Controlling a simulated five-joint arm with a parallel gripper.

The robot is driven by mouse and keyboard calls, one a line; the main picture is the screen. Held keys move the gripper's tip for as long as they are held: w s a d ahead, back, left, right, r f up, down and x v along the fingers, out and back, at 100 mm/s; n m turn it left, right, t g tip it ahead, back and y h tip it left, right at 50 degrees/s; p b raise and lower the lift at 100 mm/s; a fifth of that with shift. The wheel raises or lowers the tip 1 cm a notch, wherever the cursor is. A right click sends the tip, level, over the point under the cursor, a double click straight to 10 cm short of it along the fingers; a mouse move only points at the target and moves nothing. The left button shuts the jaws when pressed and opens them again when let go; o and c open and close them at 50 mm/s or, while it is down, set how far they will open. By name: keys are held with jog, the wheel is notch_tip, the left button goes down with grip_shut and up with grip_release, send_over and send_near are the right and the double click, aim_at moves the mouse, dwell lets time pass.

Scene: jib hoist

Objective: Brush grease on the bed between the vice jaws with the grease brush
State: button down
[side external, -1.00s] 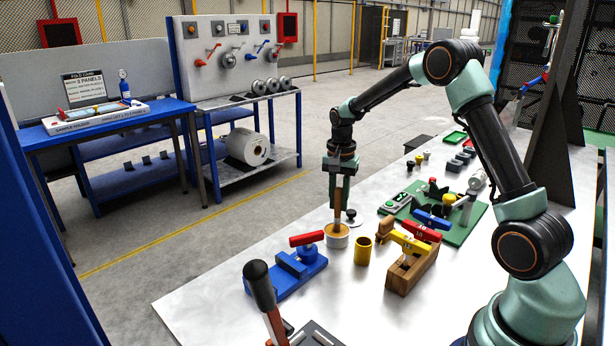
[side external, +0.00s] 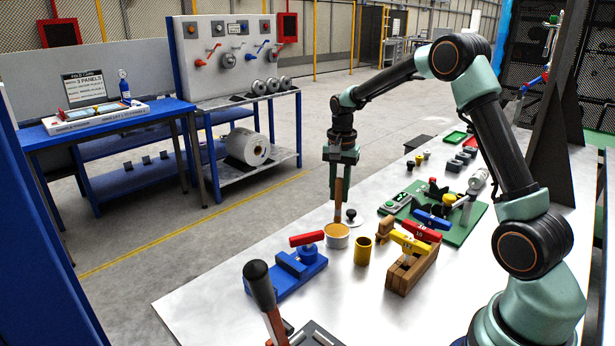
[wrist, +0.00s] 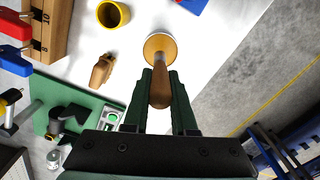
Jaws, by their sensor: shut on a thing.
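My gripper (side external: 342,166) is shut on the wooden handle of the grease brush (side external: 339,190) and holds it upright, bristle end down. That end is over a round, pale pot (side external: 337,241) with a tan top, near its far rim. In the wrist view the brush handle (wrist: 160,92) sits between my fingers, in front of the pot (wrist: 169,40); the bristles are hidden. The blue vice (side external: 283,276), with a red handle (side external: 307,239), stands just left of and nearer than the pot. Its bed between the jaws is too small to make out.
A yellow cup (side external: 362,251) stands right of the pot. A green board (side external: 415,212) with several parts lies behind. A black-knobbed lever (side external: 261,284) rises at the front.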

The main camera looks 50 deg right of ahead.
aim_at(340, 177)
jog(key=shift+r, duration=2.15)
